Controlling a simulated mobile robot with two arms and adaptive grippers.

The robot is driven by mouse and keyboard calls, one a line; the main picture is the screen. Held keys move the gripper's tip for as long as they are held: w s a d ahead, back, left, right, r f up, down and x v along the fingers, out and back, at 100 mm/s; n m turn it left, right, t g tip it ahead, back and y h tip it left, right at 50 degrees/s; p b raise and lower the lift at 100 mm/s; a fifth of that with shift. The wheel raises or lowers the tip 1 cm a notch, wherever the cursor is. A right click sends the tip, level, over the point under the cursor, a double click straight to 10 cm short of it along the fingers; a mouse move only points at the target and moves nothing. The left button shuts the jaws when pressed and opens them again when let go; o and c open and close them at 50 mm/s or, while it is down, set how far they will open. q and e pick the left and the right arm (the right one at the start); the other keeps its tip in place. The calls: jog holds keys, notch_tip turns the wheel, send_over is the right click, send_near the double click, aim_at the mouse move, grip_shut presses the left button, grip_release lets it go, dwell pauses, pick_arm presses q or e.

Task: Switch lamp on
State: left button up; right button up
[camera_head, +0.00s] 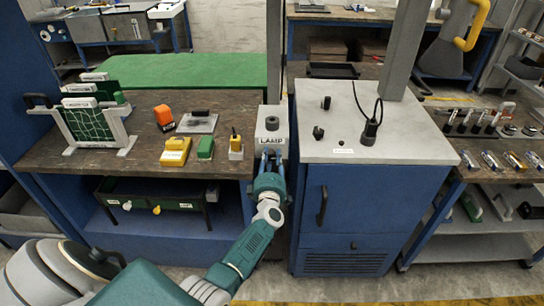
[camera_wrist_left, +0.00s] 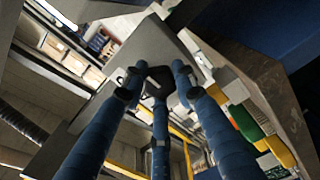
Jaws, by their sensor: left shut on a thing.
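My left gripper (camera_head: 271,154) is at the box's front, just below the label. In the left wrist view its blue fingers (camera_wrist_left: 157,78) close around a dark knob (camera_wrist_left: 158,73) against a grey face. The fingers hide most of this knob in the head view, so its turned position cannot be told. My right gripper is not in view.
Left of the box, a brown workbench (camera_head: 60,150) holds an orange block (camera_head: 164,115), yellow and green blocks, and a rack of green boards (camera_head: 88,125). On the right stands a blue cabinet (camera_head: 365,205) with a grey top carrying small black knobs and a cable.

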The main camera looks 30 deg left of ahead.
pick_arm(q)
jog(key=shift+s+a+f, duration=0.2)
jog(key=shift+a, duration=0.1)
jog(key=o, duration=0.9)
jog(key=shift+o, duration=1.3)
jog(key=shift+a+r, duration=0.15)
jog(key=shift+s+d, duration=0.1)
jog(key=shift+d, duration=0.2)
jog(key=v, duration=1.1)
jog(key=shift+s, duration=0.4)
jog(key=shift+d, duration=0.1)
